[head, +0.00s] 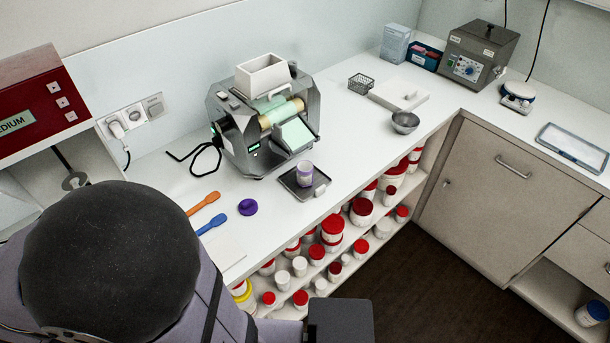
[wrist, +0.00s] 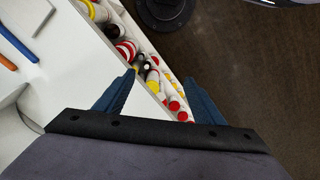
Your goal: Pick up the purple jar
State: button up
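The purple jar (head: 305,175), a small open pot in pale purple and white, stands upright on a small dark tray (head: 289,185) in front of the mill. A purple lid (head: 248,207) lies on the counter to its left. The jar is not in the wrist view. My gripper (wrist: 160,77) shows there with its two blue fingers spread apart and nothing between them. It points down past the counter's edge, over shelves and floor, away from the jar. In the head view, my arm fills the lower left and my fingers cannot be made out.
The mill (head: 265,120) stands just behind the tray. Orange (head: 203,203) and blue (head: 211,225) spatulas lie left of the lid. A metal bowl (head: 405,122) stands right of the mill. Several red-lidded jars (head: 332,228) fill the shelves below. The counter right of the tray is clear.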

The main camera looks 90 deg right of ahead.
aim_at(298, 173)
jog(key=shift+d, duration=0.1)
